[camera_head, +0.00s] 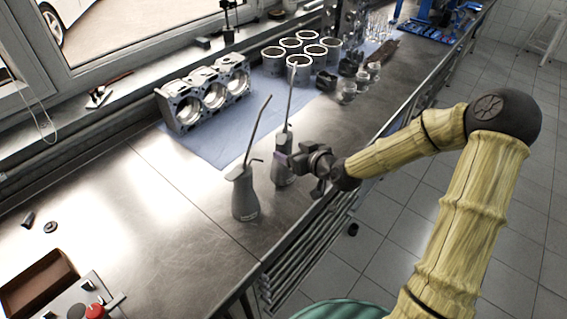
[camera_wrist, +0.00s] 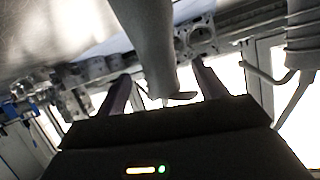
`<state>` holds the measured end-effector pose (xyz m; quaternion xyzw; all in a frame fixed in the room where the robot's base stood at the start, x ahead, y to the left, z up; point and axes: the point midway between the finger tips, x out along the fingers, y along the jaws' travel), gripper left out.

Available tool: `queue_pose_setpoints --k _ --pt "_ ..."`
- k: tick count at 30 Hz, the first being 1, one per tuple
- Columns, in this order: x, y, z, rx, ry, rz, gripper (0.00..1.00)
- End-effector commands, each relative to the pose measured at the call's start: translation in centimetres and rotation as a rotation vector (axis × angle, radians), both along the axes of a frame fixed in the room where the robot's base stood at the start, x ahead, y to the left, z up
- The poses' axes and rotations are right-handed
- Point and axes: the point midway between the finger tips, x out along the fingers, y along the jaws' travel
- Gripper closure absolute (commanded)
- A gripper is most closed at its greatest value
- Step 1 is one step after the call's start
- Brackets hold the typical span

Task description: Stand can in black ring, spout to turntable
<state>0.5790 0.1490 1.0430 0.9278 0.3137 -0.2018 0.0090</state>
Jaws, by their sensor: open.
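Two grey oil cans with long thin spouts stand upright on the metal bench. The nearer can (camera_head: 245,198) has its spout leaning up to the right; the farther can (camera_head: 282,170) stands just behind it to the right. My gripper (camera_head: 290,161) is open at the farther can. In the wrist view, which looks upside down, that can's body (camera_wrist: 150,45) lies between the two fingers (camera_wrist: 160,88); contact cannot be told. The nearer can (camera_wrist: 302,50) shows at the right there. A small dark ring-like piece (camera_head: 50,227) lies at the left of the bench. I cannot make out a turntable for certain.
An engine block (camera_head: 203,97) and several cylinder liners (camera_head: 273,62) sit on blue cloth behind the cans. Glass jars (camera_head: 347,92) stand at the right. A brown tray (camera_head: 38,284) and a box with a red knob (camera_head: 95,311) are front left. The left bench is mostly clear.

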Motion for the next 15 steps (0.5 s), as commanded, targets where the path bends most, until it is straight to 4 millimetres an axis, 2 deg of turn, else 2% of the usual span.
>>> queue_pose_setpoints --k 10,15 --pt "3.2 2.4 -1.4 0.002 0.001 0.001 0.3" --pt "3.6 2.8 -1.8 0.0 0.001 0.001 0.3"
